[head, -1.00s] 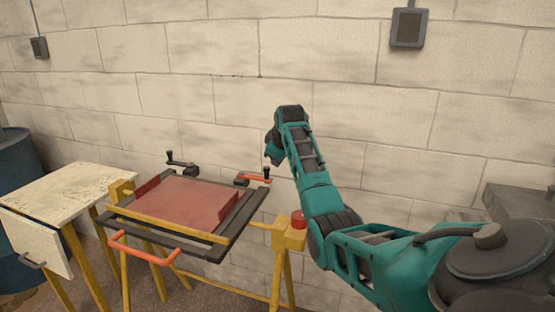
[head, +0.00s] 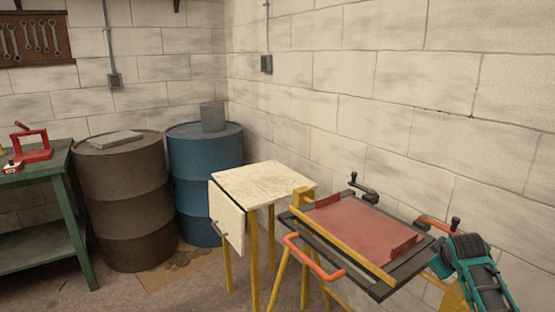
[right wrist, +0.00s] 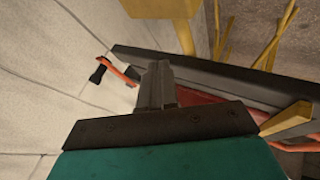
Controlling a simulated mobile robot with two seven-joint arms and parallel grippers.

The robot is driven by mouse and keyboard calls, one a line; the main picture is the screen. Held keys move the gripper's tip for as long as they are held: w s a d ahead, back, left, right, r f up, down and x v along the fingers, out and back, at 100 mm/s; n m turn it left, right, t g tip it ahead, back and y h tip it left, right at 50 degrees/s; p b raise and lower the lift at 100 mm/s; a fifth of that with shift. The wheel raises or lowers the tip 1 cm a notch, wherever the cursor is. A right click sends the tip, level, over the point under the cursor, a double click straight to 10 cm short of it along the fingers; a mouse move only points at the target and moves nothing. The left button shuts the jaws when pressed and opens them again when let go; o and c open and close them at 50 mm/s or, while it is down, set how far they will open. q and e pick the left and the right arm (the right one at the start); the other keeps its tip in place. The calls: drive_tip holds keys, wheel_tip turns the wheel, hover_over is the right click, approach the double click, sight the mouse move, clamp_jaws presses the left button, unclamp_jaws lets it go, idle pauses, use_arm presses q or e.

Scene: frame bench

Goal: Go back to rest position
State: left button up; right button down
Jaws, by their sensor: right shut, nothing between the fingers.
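My right arm enters the head view at the lower right, its teal links (head: 475,270) beside the right end of the frame bench. Its fingers do not show clearly there. In the right wrist view my right gripper (right wrist: 160,68) is shut and empty, with dark fingers together. The frame bench has a red panel (head: 362,228), dark rails and yellow legs. In the right wrist view a dark rail (right wrist: 225,78) of it lies just beyond the fingers. My left gripper is in neither view.
A pale side table (head: 262,180) stands left of the bench. A blue barrel (head: 207,185), a brown barrel (head: 125,205) and a green workbench (head: 60,190) stand further left. A block wall (head: 400,80) runs close behind the bench. An orange crank handle (right wrist: 118,72) is near the gripper.

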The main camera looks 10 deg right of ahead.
drive_tip(key=s+a+f+n+t+y, duration=0.1)
drive_tip(key=s+a+f, duration=0.45)
drive_tip(key=a, duration=0.25)
drive_tip(key=s+a+f+t+y, duration=0.1)
drive_tip(key=s+a+f+y, duration=0.1)
drive_tip(key=s+a+f, duration=0.4)
drive_tip(key=s+a+f+m+t+y, duration=0.1)
drive_tip(key=s+a+y, duration=0.1)
drive_tip(key=s+a, duration=0.4)
drive_tip(key=s+a+f+y, duration=0.1)
drive_tip(key=s+a+y, duration=0.1)
drive_tip(key=s+a, duration=0.5)
drive_tip(key=a, duration=0.6)
drive_tip(key=shift+s+a+f+m+t, duration=0.2)
drive_tip(key=shift+s+m+t, duration=0.05)
drive_tip(key=shift+m+t, duration=0.15)
